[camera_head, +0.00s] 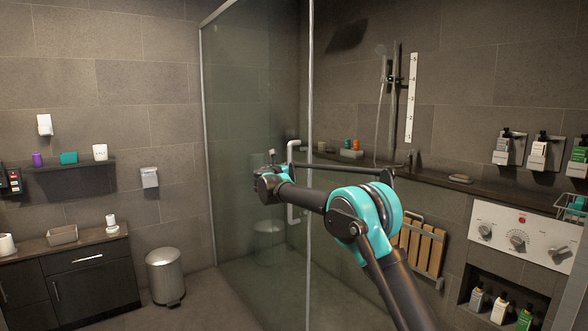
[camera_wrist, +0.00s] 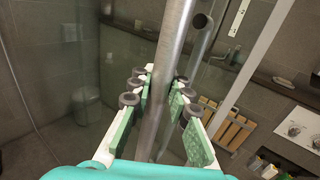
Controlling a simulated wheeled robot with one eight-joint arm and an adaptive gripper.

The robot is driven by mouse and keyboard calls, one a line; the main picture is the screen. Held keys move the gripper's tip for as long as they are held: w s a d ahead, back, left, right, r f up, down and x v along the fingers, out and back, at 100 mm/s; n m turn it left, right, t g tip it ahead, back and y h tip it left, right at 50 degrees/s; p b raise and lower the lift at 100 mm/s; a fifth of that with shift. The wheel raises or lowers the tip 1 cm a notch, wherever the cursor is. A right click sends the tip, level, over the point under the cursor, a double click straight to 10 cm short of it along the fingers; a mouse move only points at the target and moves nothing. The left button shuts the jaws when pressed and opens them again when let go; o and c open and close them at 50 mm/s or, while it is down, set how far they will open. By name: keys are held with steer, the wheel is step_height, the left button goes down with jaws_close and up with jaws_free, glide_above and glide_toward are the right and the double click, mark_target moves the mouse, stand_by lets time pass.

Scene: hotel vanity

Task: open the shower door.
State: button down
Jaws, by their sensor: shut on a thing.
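The glass shower door (camera_head: 250,95) stands at the middle of the head view, with thin metal edges. I cannot tell surely whether it is ajar. Its pale vertical handle (camera_head: 291,213) is near the right edge of the glass, partly hidden behind my arm. My gripper (camera_head: 268,178) is at the handle. In the wrist view the handle shows as a round metal bar (camera_wrist: 170,55) running between the green-padded fingers of my gripper (camera_wrist: 160,90), which are shut on it.
A metal bin (camera_head: 165,275) and dark cabinet (camera_head: 90,285) stand at left. Beyond the glass are a ledge (camera_head: 440,177), a slatted wooden seat (camera_head: 423,247) and a control panel (camera_head: 520,235). Bare floor lies in front of the door.

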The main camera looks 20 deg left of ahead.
steer(key=shift+w+a, duration=0.2)
steer(key=shift+a, duration=0.3)
steer(key=shift+w+a, duration=0.15)
steer(key=shift+a, duration=0.3)
steer(key=c, duration=1.4)
jaws_free()
steer(key=shift+d, duration=0.15)
steer(key=s, duration=0.8)
steer(key=s+a, duration=0.1)
steer(key=s, duration=0.3)
